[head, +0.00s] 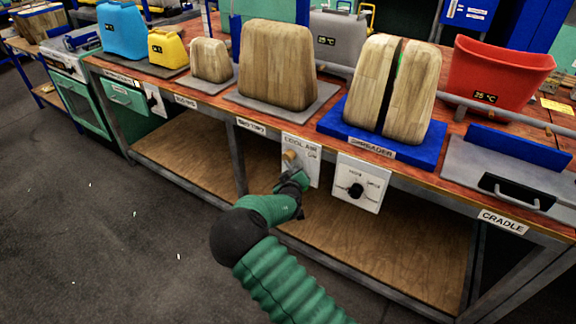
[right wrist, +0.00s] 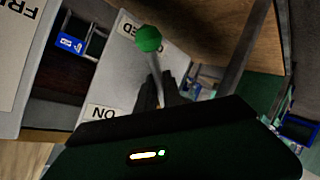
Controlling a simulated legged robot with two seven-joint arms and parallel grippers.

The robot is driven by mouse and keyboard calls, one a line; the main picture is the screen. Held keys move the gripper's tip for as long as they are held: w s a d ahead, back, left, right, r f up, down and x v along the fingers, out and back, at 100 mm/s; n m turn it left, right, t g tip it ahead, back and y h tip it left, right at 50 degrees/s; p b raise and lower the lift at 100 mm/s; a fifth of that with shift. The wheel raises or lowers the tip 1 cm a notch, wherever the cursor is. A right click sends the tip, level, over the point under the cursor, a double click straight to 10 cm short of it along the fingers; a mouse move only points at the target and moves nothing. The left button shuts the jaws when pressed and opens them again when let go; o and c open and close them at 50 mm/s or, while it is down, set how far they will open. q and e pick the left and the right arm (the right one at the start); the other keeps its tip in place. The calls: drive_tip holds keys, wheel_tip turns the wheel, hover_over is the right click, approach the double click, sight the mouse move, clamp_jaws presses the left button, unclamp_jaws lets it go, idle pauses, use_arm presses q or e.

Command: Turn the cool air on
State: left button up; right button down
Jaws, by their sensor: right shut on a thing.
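The cool air panel (head: 302,155) is a pale plate on the front edge of the bench. It carries printed words that look like "COOL AIR" and "ON", and a tan round part (head: 290,156). My right gripper (head: 294,180) is at the lower part of this panel. In the right wrist view its dark fingers (right wrist: 158,95) are shut on a thin metal lever with a green ball (right wrist: 148,38) at its end. An "ON" label (right wrist: 103,112) and a partly hidden label ending in "ED" show on the plate behind. My left gripper is not in view.
A blue base (head: 375,142) bears a split wooden form. A red container (head: 496,75) and a grey cradle (head: 505,165) are farther right.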

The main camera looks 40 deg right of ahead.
drive_tip(key=g+p, duration=0.1)
drive_tip(key=r+n+g+p, duration=0.1)
drive_tip(key=p, duration=0.1)
drive_tip(key=shift+s+d+r+n, duration=0.1)
drive_tip(key=shift+s+r+n, duration=0.2)
drive_tip(key=shift+s, duration=0.1)
drive_tip(key=shift+s+r+n+g+p, duration=0.25)
drive_tip(key=shift+n+g+p, duration=0.25)
drive_tip(key=shift+p, duration=0.2)
drive_tip(key=shift+s+d+r+n+g+h+p, duration=0.15)
drive_tip(key=shift+r+n+g+h+p, duration=0.25)
drive_tip(key=shift+n+g+p, duration=0.35)
drive_tip(key=shift+r+n+g+p, duration=0.5)
drive_tip(key=shift+n+g+p, duration=0.05)
drive_tip(key=shift+g+p, duration=0.2)
drive_tip(key=c, duration=1.8)
unclamp_jaws()
drive_tip(key=shift+d, duration=0.1)
